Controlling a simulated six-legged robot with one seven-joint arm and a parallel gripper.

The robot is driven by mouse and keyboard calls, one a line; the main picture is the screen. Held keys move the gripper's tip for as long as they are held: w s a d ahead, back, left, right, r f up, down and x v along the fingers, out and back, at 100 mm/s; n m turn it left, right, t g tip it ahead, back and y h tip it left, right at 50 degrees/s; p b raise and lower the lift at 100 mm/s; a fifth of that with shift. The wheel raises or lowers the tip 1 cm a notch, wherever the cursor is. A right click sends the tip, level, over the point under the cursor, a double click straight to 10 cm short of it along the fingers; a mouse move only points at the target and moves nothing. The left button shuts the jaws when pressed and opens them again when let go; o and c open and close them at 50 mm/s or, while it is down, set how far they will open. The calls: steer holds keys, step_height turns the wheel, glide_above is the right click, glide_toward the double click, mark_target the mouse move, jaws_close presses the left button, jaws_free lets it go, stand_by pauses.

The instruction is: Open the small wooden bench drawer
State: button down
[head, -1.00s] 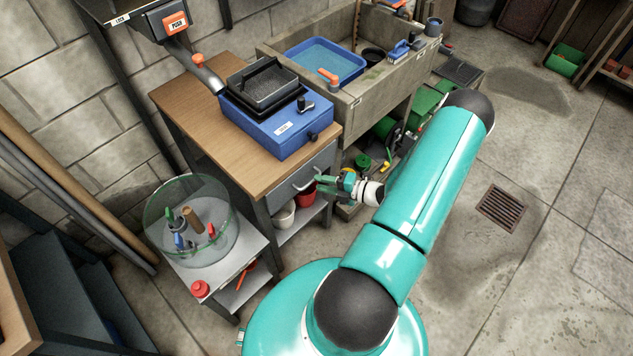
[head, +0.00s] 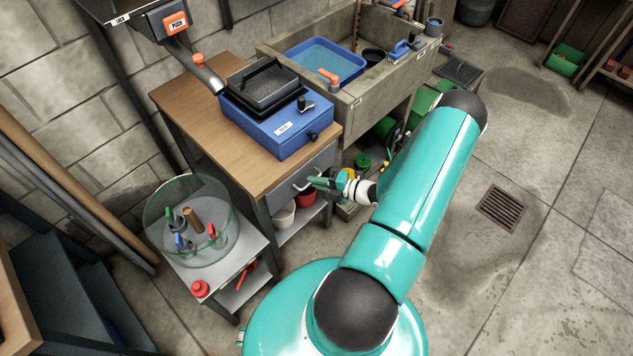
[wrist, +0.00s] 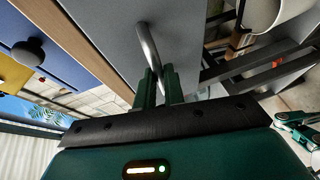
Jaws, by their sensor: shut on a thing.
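The drawer (head: 322,161) has a grey front under the wooden bench top (head: 195,118); in the head view it looks flush with the bench. Its pale metal bar handle (head: 299,187) is at the front. My gripper (head: 314,182) is at the handle, with green fingers pointing left. In the wrist view, the handle (wrist: 147,40) runs down between the fingers of my gripper (wrist: 157,78), which is shut on it. The grey drawer front (wrist: 190,38) fills the space beyond.
A blue box machine (head: 280,128) with a black tray stands on the bench. Below the drawer are a white pot (head: 283,217) and a red pot (head: 305,195). A side cart holds a glass bowl (head: 165,235). The floor at right is clear around a drain grate (head: 501,207).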

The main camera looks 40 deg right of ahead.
steer(key=s, duration=1.9)
steer(key=shift+d, duration=0.3)
steer(key=c, duration=1.5)
jaws_free()
steer(key=v, duration=1.3)
steer(key=shift+s+d+r, duration=0.15)
steer(key=shift+s, duration=0.2)
steer(key=shift+w, duration=0.1)
